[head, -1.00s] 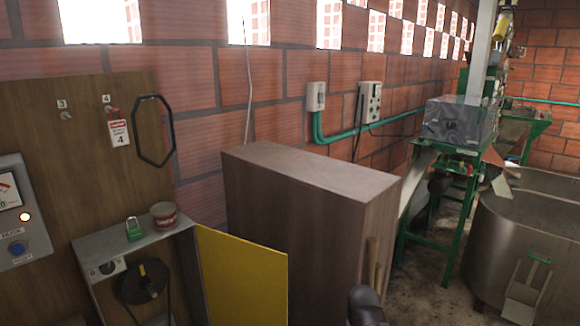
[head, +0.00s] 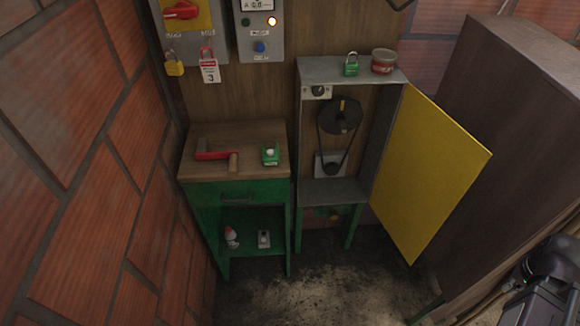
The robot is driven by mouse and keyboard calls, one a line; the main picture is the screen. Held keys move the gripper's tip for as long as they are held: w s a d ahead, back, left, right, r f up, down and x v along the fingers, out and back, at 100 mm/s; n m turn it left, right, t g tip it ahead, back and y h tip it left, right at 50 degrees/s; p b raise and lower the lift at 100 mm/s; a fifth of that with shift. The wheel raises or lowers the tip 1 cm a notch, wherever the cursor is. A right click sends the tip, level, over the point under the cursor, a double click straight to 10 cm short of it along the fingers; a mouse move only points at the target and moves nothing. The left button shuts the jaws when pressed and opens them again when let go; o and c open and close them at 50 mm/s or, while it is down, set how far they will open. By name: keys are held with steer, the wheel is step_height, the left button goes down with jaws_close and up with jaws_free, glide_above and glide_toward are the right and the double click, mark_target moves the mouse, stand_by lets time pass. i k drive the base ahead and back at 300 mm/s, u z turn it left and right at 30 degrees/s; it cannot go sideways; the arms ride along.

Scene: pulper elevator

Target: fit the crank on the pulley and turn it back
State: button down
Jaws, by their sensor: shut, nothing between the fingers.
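The crank (head: 210,156), a red bar with a wooden grip, lies on the wooden top of the green workbench (head: 240,190). The large dark pulley (head: 338,117) sits in the upper part of the open grey cabinet (head: 303,130), with a yellow mark near its hub. A belt runs down from it to a smaller pulley (head: 331,168). The crank is off the pulley and apart from it. The yellow cabinet door (head: 430,170) stands wide open to the right. A dark part of my arm shows at the lower right; my gripper's fingertips are not visible.
A green box-like item (head: 270,153) lies right of the crank. A green padlock (head: 351,65) and a red tin (head: 384,61) stand on the cabinet. A brick wall (head: 80,160) bounds the left; a tall wooden cabinet (head: 490,130) the right. Floor in front is clear.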

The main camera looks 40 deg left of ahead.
mark_target(201, 154)
steer(key=z, duration=1.3)
steer(key=k, duration=0.4)
steer(key=u, duration=2.65)
